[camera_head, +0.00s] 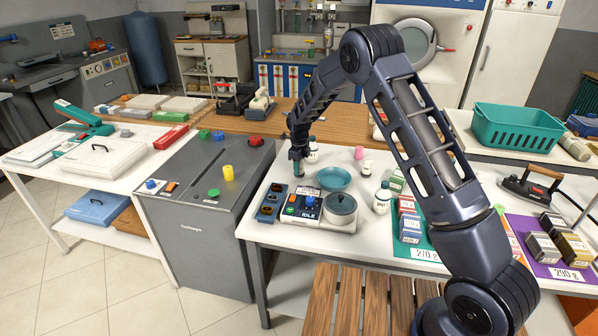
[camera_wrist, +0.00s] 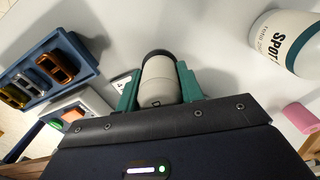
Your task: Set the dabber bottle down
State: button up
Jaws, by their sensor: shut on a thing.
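My gripper (camera_head: 298,167) is low over the white table, behind the scale and left of the teal bowl (camera_head: 333,179). In the wrist view its green fingers (camera_wrist: 158,88) are shut on the dabber bottle (camera_wrist: 157,70), a pale bottle with a dark end, gripped from both sides. In the head view my fingers mostly hide the bottle. I cannot tell whether its base touches the table.
A blue tray (camera_head: 271,203) with metal pieces and a scale (camera_head: 303,205) stand in front of my gripper. A white SPOT bottle (camera_wrist: 286,42) is close by. White tabletop (camera_wrist: 215,25) shows around the held bottle.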

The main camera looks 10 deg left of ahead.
jog(key=shift+f, duration=1.05)
jog(key=shift+f, duration=0.1)
jog(key=o, duration=1)
jog(key=shift+o, duration=0.2)
notch_tip(320, 180, up, 12)
jog(key=shift+f, duration=0.1)
jog(key=shift+r, duration=0.2)
